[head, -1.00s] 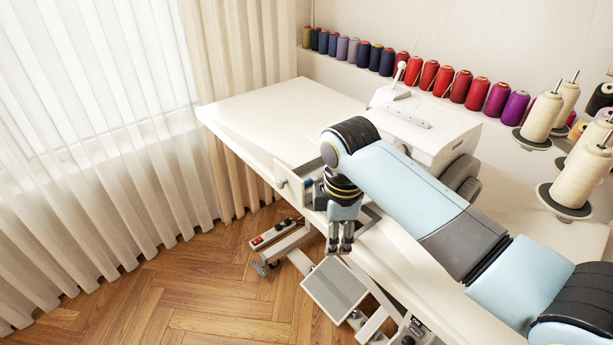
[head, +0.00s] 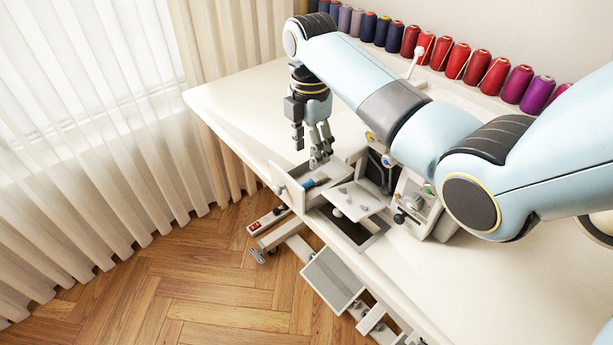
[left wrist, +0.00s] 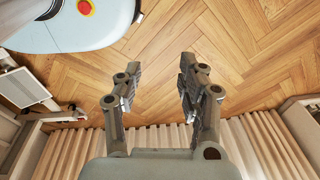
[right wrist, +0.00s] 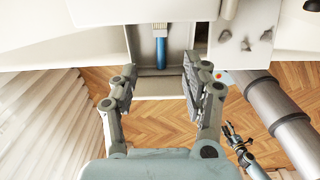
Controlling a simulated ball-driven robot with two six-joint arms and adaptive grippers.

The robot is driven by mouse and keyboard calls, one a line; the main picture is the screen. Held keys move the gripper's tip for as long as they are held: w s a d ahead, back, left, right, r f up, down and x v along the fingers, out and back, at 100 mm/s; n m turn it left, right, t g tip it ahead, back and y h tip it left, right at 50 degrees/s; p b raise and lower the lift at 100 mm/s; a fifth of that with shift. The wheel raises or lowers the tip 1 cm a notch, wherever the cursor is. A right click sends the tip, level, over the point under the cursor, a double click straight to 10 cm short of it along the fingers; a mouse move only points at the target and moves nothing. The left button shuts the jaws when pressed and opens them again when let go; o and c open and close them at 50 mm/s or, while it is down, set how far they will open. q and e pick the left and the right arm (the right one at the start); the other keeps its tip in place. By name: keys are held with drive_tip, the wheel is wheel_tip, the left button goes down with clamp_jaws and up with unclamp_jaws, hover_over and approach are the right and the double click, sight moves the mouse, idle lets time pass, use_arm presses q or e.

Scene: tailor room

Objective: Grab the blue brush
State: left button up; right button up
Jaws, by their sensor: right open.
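The blue brush (head: 312,183) lies in a small open drawer (head: 290,193) at the front of the sewing table. In the right wrist view the brush (right wrist: 160,50) runs lengthwise in the drawer, with its pale end at the top. My right gripper (head: 312,145) is open and empty, pointing down above the drawer and a little behind the brush. In the right wrist view the brush shows between and beyond its fingers (right wrist: 163,88). My left gripper (left wrist: 154,85) is open and empty above the floor; it is outside the head view.
The sewing machine (head: 412,190), with a light grey plate at its left, stands right of the drawer under my right arm. Thread spools (head: 458,60) line the back wall. The tabletop (head: 235,105) left of my gripper is clear. Curtains (head: 100,150) hang at the left.

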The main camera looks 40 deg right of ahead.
sight(309, 182)
wheel_tip(309, 182, down, 3)
drive_tip(key=shift+s+a+f, duration=0.1)
drive_tip(key=shift+s+f, duration=0.05)
drive_tip(key=shift+f, duration=0.4)
wheel_tip(309, 182, down, 4)
drive_tip(key=shift+r, duration=0.1)
drive_tip(key=shift+f+b, duration=0.3)
drive_tip(key=shift+f, duration=0.1)
use_arm(q)
drive_tip(key=shift+s+a+f, duration=0.25)
drive_tip(key=shift+s+f, duration=0.1)
drive_tip(key=shift+s, duration=0.4)
use_arm(e)
drive_tip(key=c, duration=0.5)
use_arm(q)
drive_tip(key=shift+s, duration=0.55)
use_arm(e)
drive_tip(key=c, duration=0.5)
